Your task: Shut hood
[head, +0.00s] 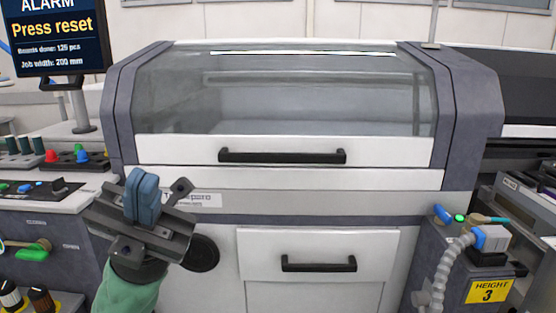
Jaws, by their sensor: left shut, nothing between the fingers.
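The hood (285,95) is a clear curved window with a white lower bar, set between dark grey side housings of the machine. A black handle (282,156) runs along its white bar. The bar sits just above a white ledge (290,179), with a thin line between them; I cannot tell whether the hood rests fully against it. My left gripper (143,194) is in front of the machine at the lower left, left of and below the handle, apart from it. Its blue fingers are together and hold nothing. My right gripper is out of view.
A screen (55,35) at the upper left reads "ALARM, Press reset". A control panel (50,190) with knobs and coloured buttons stands at the left. A drawer (318,245) with a black handle is below the hood.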

